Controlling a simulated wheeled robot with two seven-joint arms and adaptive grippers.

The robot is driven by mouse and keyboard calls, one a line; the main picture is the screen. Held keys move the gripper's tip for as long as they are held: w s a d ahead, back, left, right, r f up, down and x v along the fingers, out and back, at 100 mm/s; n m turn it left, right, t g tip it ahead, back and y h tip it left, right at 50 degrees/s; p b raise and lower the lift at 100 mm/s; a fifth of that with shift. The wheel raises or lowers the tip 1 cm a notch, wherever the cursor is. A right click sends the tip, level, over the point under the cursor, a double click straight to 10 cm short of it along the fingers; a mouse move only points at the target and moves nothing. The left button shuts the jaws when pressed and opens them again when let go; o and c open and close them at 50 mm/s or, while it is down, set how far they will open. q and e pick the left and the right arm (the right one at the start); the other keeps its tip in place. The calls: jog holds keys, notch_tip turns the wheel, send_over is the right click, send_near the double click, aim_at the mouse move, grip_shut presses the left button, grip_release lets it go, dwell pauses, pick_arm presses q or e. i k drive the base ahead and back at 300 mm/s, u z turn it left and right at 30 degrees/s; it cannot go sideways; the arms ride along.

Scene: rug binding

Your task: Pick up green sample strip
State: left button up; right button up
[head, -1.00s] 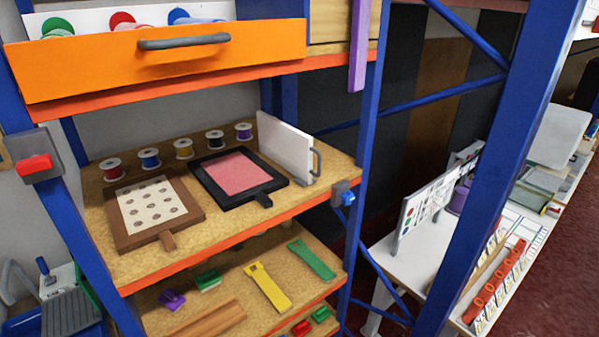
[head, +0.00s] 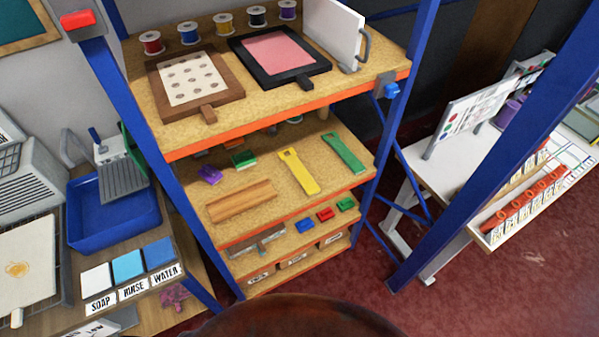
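A green strip (head: 344,153) with a hole near its upper end lies flat on the second shelf (head: 287,204), toward that shelf's right end. A similar yellow strip (head: 298,171) lies to its left on the same shelf. A shorter green clip-like piece (head: 243,158) is further left, next to a purple one (head: 210,175). Neither of my grippers is in view, and nothing touches the green strip.
Blue rack posts (head: 395,130) stand at the shelf's sides. The upper shelf (head: 290,118) overhangs the back and holds framed boards and spools. A wooden block (head: 240,201) lies left of the strips. A white table (head: 455,160) stands right; red floor is open in front.

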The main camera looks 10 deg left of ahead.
aim_at(356, 166)
jog(key=z, duration=0.3)
jog(key=k, duration=0.45)
jog(key=z, duration=0.65)
jog(key=i, duration=1.15)
jog(key=u, duration=1.4)
jog(key=i, duration=0.85)
jog(key=u, duration=1.05)
